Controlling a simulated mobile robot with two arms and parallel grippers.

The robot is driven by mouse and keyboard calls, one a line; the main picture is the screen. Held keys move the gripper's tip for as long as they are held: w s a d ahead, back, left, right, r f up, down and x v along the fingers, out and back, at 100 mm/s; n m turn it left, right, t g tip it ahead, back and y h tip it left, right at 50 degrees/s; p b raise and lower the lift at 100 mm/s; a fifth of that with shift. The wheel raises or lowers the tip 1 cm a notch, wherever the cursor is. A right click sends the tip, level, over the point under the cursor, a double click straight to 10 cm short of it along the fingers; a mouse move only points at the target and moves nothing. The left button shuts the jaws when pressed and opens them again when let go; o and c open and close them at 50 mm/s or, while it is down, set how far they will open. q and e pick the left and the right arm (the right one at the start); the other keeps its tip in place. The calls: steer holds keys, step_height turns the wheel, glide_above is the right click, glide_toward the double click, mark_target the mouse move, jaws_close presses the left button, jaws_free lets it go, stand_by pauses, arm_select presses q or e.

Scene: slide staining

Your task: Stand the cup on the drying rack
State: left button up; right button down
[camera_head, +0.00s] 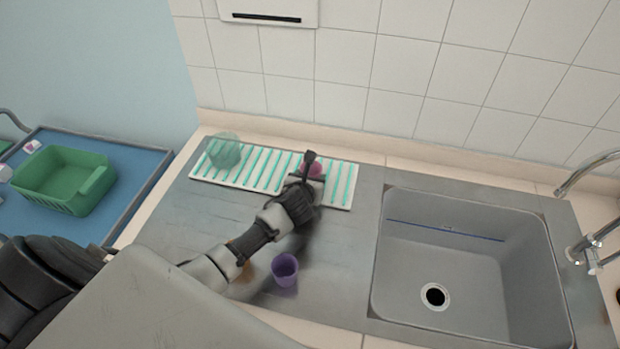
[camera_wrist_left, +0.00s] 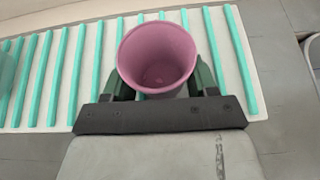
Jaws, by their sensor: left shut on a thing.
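A pink cup (camera_wrist_left: 158,57) is between the fingers of my left gripper (camera_wrist_left: 158,88), which is shut on it. In the left wrist view I look into its open top, so it is about upright. In the head view the cup (camera_head: 312,169) shows only in part behind my left gripper (camera_head: 311,178). It is over the right part of the drying rack (camera_head: 228,177), a white tray with green slats. The rack also shows in the left wrist view (camera_wrist_left: 68,75). I cannot tell whether the cup touches the slats. My right gripper is not in view.
A clear greenish vessel (camera_head: 223,150) stands on the rack's left end. A purple cup (camera_head: 285,269) stands on the counter in front. The sink (camera_head: 460,262) with its tap (camera_head: 590,243) is at right. A green basket (camera_head: 63,181) is on a blue-topped surface at left.

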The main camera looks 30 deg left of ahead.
arm_select(q)
steer(key=shift+f, duration=0.1)
steer(key=o, duration=0.9)
steer(key=v, duration=1.2)
